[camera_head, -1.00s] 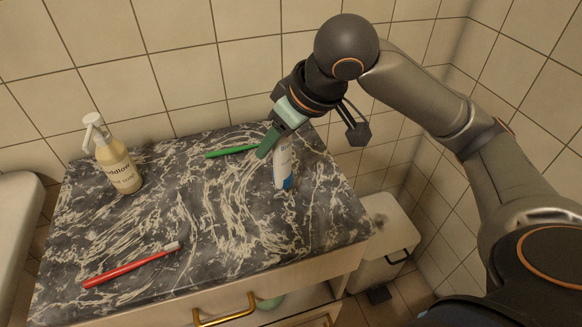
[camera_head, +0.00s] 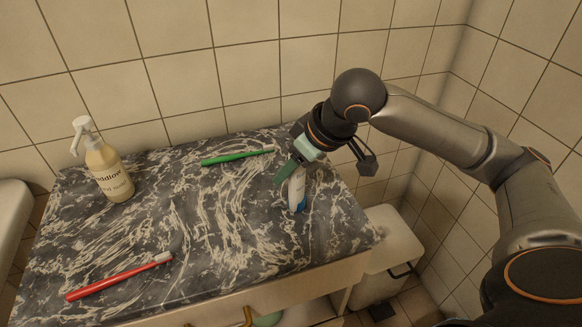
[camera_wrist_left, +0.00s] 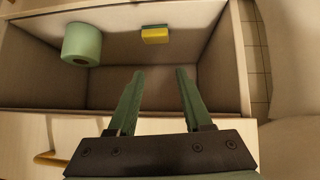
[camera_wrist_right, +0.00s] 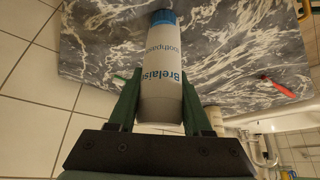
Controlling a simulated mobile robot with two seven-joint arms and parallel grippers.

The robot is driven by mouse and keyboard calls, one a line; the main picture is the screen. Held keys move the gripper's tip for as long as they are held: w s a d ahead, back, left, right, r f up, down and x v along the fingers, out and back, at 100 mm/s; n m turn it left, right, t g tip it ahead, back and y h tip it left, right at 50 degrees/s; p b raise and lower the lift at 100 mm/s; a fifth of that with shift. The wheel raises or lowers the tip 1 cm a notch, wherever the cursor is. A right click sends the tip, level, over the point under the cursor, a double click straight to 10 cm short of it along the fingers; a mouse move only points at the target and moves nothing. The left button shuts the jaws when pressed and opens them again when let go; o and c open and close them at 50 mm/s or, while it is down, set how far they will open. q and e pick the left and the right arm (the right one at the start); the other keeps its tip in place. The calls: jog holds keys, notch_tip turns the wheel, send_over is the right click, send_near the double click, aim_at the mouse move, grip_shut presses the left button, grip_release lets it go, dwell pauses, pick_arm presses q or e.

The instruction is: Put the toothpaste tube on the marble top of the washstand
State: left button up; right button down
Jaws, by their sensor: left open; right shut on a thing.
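The toothpaste tube (camera_head: 297,192) is white with a blue cap and stands nearly upright, cap down, over the right part of the washstand's dark, white-veined marble top (camera_head: 235,220). My right gripper (camera_head: 288,174) is shut on the tube's upper end. In the right wrist view the tube (camera_wrist_right: 163,70) lies between the fingers, its printed label showing. I cannot tell whether the cap touches the marble. My left gripper (camera_wrist_left: 159,74) is open and empty in front of an open compartment; it does not show in the head view.
On the marble are a soap pump bottle (camera_head: 108,172), a green toothbrush (camera_head: 237,158) behind the tube, and a red toothbrush (camera_head: 118,277) at front left. The compartment holds a green roll (camera_wrist_left: 82,44) and a yellow sponge (camera_wrist_left: 155,35). A pale bin (camera_head: 390,245) stands at right.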

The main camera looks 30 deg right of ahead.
jog(key=shift+c, duration=1.6)
grip_release()
jog(key=shift+f, duration=0.15)
jog(key=shift+r, duration=0.25)
jog(key=p+v, duration=0.3)
jog(key=v, duration=0.9)
jog(key=shift+f, duration=0.1)
